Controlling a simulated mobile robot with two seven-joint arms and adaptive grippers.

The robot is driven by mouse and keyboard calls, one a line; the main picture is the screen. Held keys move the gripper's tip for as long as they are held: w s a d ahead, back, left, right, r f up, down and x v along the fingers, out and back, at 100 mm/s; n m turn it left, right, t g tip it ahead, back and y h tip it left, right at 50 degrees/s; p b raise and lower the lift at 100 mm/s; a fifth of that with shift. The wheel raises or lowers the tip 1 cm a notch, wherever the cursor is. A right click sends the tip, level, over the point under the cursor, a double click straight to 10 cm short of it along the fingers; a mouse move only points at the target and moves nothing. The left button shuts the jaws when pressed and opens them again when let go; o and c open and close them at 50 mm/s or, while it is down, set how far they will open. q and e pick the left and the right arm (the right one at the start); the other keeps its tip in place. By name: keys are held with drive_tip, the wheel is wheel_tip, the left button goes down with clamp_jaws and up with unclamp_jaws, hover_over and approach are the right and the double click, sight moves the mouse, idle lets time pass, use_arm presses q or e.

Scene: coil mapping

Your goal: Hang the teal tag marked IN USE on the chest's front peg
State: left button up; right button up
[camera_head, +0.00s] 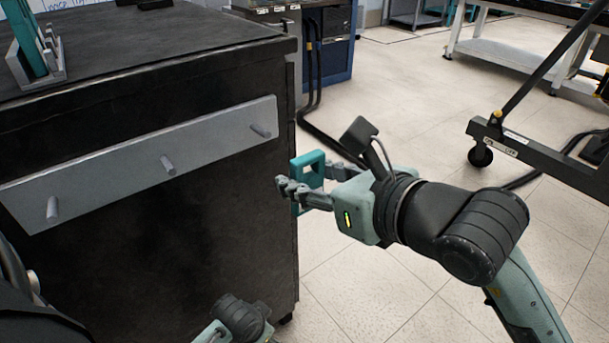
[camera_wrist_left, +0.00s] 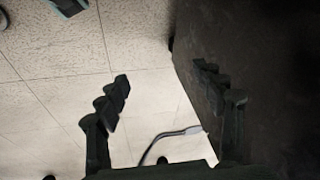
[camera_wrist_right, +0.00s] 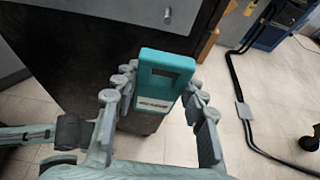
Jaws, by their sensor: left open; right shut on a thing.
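My right gripper (camera_head: 306,193) is shut on a teal tag (camera_head: 307,166) and holds it in the air beside the chest's right front corner. In the right wrist view the tag (camera_wrist_right: 166,70) stands upright between the fingers, with a rectangular opening and a pale label whose text is too small to read. My left gripper (camera_wrist_left: 165,105) is open and empty, low by the chest.
A holder with teal pieces (camera_head: 38,60) stands on the chest's top left. Black cables (camera_head: 325,135) run over the floor behind the chest. A wheeled dark frame (camera_head: 530,150) stands at the right. The tiled floor between is mostly clear.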

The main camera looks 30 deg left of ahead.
drive_tip(key=shift+w+a, duration=0.15)
drive_tip(key=shift+a, duration=0.35)
drive_tip(key=shift+w+a, duration=0.2)
drive_tip(key=shift+a, duration=0.25)
drive_tip(key=shift+w+a, duration=0.3)
drive_tip(key=shift+a, duration=0.35)
use_arm(q)
wheel_tip(320, 180, down, 2)
drive_tip(key=shift+d+f+p, duration=0.1)
drive_tip(key=shift+d+p, duration=0.05)
drive_tip(key=shift+p, duration=0.25)
use_arm(e)
drive_tip(key=a, duration=0.1)
drive_tip(key=w+a, duration=0.1)
drive_tip(key=a, duration=0.1)
drive_tip(key=shift+w+a, duration=0.2)
drive_tip(key=shift+a, duration=0.1)
use_arm(q)
drive_tip(key=shift+s+f, duration=0.25)
drive_tip(key=shift+w+r, duration=0.1)
drive_tip(key=shift+f+b, duration=0.45)
drive_tip(key=shift+b, duration=0.1)
